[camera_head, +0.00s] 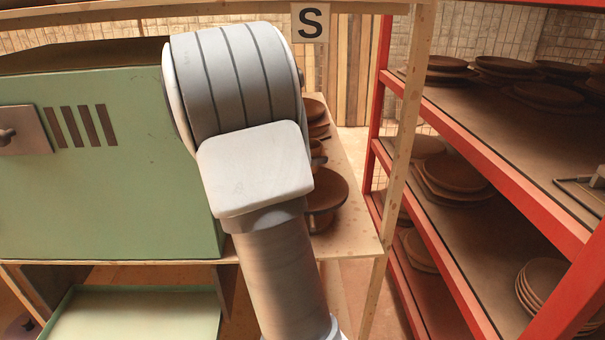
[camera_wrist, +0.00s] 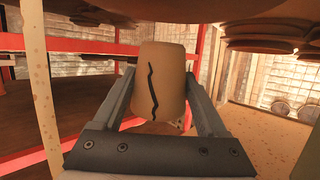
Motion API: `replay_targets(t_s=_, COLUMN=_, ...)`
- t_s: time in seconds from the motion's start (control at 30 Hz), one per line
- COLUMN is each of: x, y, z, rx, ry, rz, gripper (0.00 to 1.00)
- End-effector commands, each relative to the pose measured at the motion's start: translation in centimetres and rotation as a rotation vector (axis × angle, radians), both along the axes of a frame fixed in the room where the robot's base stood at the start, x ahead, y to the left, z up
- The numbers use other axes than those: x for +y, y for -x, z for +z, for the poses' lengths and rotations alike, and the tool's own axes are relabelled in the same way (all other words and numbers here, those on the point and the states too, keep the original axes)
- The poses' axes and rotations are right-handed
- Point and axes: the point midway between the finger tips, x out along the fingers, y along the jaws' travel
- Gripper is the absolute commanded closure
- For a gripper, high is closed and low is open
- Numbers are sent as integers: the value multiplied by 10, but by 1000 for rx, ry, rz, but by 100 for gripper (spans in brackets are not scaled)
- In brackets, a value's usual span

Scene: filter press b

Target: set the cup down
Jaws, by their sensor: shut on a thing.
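The cup (camera_wrist: 160,95) is tan, with a jagged dark line down its side. It shows in the wrist view between the two fingers of my gripper (camera_wrist: 159,78), which is shut on it. One finger lies along each side of the cup. Its far side and opening are hidden, and I cannot tell whether anything touches it. In the head view my arm fills the middle and hides the cup and gripper.
A green cabinet (camera_head: 110,160) stands left of my arm. A wooden shelf board (camera_head: 350,215) beside it bears brown pots (camera_head: 325,190). At right a red-framed rack (camera_head: 485,165) holds stacked brown plates (camera_head: 455,172). A wooden post (camera_head: 405,130) stands between them.

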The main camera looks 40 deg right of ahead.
Motion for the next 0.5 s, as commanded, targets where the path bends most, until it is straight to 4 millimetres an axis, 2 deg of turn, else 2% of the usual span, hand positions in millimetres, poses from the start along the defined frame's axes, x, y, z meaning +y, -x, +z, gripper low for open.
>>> replay_targets(t_s=0.17, x=-3, y=-2, z=-12, rx=2, ry=0, rz=0, gripper=85)
replay_targets(t_s=0.37, x=-3, y=-2, z=-41, rx=2, ry=0, rz=0, gripper=85)
replay_targets(t_s=0.5, x=-3, y=-2, z=-42, rx=-1, ry=1, rz=-1, gripper=85)
